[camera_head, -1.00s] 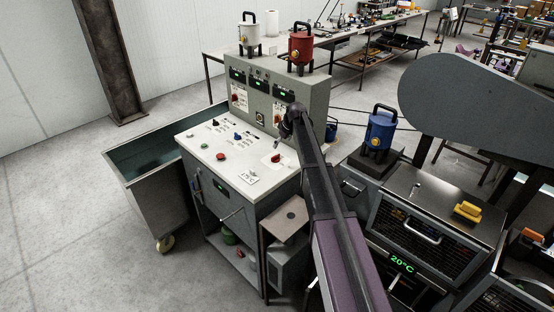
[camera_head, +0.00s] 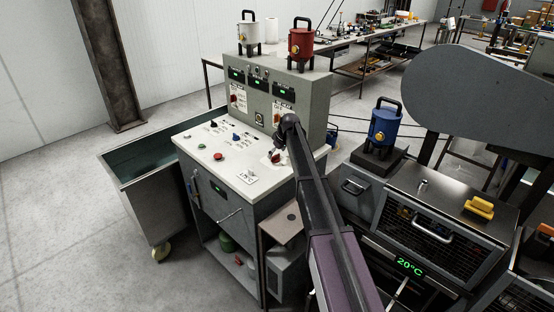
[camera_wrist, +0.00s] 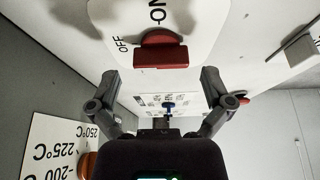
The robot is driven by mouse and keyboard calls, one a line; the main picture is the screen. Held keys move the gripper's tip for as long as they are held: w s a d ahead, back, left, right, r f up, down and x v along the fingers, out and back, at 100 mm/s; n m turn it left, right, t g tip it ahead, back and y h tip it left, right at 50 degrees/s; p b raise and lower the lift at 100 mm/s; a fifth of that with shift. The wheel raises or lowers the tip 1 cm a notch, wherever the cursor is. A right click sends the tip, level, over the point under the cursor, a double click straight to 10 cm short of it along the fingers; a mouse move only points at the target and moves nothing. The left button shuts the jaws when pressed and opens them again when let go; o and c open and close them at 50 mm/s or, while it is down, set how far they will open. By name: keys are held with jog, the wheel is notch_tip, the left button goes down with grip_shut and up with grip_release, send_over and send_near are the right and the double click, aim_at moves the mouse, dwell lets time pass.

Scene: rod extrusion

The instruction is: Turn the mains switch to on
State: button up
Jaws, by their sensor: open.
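The mains switch (camera_wrist: 160,52) is a red knob on a white plate, with the words OFF and ON printed beside it in the wrist view. I cannot tell for sure which word the knob points to. My gripper (camera_wrist: 160,76) is open and empty, with one dark finger on each side of the knob's near end in the picture. The fingers look apart from the knob. In the head view my gripper (camera_head: 277,153) is low over the right part of the control desk (camera_head: 205,165), and largely covers the switch.
A blue knob (camera_wrist: 169,107) is in the wrist view. An orange knob (camera_wrist: 88,164) stands by a temperature scale. The desk's upright panel (camera_head: 262,100) rises behind my gripper, with white (camera_head: 249,33) and red (camera_head: 301,43) canisters on top. A grey bin (camera_head: 148,185) stands left.

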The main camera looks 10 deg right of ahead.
jog(key=shift+w+a+f+b, duration=0.15)
jog(key=shift+f+b, duration=0.15)
jog(key=shift+f, duration=0.25)
jog(key=c, duration=1)
jog(key=shift+d, duration=0.2)
jog(key=shift+c, duration=0.2)
jog(key=shift+a, duration=0.1)
